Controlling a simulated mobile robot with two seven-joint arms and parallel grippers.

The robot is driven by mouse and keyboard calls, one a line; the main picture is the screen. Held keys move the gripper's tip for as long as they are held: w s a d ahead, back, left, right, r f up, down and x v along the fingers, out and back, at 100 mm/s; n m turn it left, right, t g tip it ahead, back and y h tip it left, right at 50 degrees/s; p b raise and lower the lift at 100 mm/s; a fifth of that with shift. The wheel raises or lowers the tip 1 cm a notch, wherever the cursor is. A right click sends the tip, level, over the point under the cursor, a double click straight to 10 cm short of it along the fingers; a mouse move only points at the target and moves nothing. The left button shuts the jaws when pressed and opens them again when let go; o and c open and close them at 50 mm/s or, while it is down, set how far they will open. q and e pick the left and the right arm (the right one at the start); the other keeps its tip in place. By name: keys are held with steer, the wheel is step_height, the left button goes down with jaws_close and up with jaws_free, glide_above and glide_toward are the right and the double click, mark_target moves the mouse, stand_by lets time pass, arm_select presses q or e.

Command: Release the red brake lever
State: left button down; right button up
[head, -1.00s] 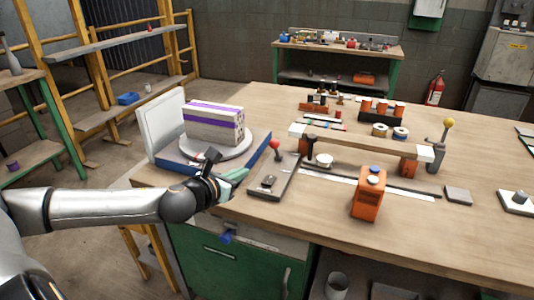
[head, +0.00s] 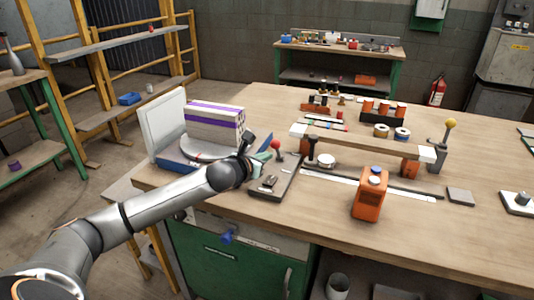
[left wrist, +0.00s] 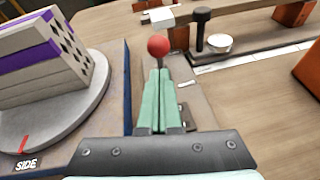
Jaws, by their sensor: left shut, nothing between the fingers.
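The red brake lever (head: 277,145) has a round red knob and stands on a dark grey base plate (head: 265,191) on the workbench. In the left wrist view the red knob (left wrist: 158,46) shows just beyond the fingertips. My left gripper (head: 262,157) is shut and empty, its green fingers pressed together and pointing at the lever. In the left wrist view the fingertips (left wrist: 157,72) appear just below the knob; whether they touch the lever I cannot tell. The lever's shaft is mostly hidden behind the fingers. My right gripper is not in view.
Left of the lever, a hollow brick (head: 214,124) with purple bands rests on a round turntable (head: 175,154) over a blue base. An orange block device (head: 370,196) and a long wooden beam (head: 360,141) stand to the right.

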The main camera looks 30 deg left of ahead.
arm_select(q)
steer(key=shift+w+r, duration=0.25)
steer(key=shift+w, duration=0.35)
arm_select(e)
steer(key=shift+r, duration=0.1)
arm_select(q)
steer(key=shift+w+r+p, duration=0.1)
steer(key=shift+r+p, duration=0.2)
steer(key=shift+p, duration=0.2)
steer(key=shift+w+a+p, duration=0.1)
steer(key=shift+p, duration=0.2)
steer(key=shift+w+r+p, duration=0.25)
steer(key=shift+r+p, duration=0.25)
steer(key=shift+p, duration=0.3)
steer(key=w+a+r+p, duration=0.2)
steer(key=w+p, duration=0.8)
steer(key=p, duration=0.1)
steer(key=shift+w+a+r, duration=0.25)
steer(key=shift+a+r, duration=0.05)
steer(key=shift+r, duration=0.05)
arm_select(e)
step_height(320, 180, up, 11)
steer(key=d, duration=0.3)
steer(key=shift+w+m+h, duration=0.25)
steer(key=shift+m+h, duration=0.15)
